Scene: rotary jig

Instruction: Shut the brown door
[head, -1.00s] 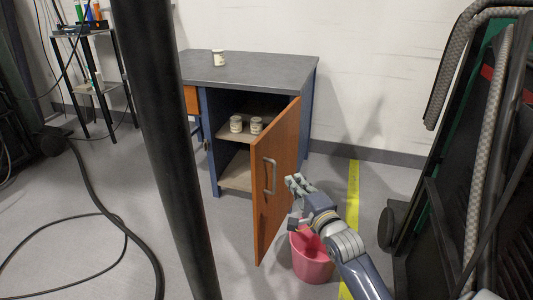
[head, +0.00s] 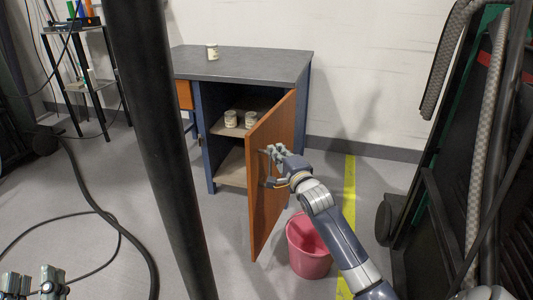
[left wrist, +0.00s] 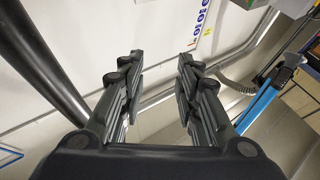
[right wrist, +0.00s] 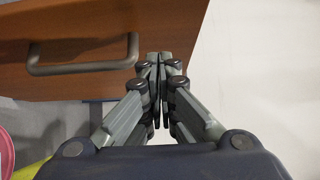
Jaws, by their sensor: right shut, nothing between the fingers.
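The brown door (head: 268,190) of the blue cabinet stands wide open, swung out toward me. In the right wrist view the door (right wrist: 105,35) shows its outer face with a grey bar handle (right wrist: 80,68). My right gripper (head: 274,152) is at the door's outer face by the handle, which it partly hides in the head view. In the right wrist view its fingers (right wrist: 160,58) are together and empty, over the door beside the handle; I cannot tell whether they touch. My left gripper (head: 32,280) is low at the left, far from the door. In the left wrist view its fingers (left wrist: 160,75) are apart and empty.
The cabinet (head: 240,66) has a grey top with a can (head: 212,52); two cans (head: 231,119) stand on its inner shelf. A pink bucket (head: 308,255) is below my right arm. A black post (head: 165,150) crosses the view. Cables (head: 110,215) lie on the left floor.

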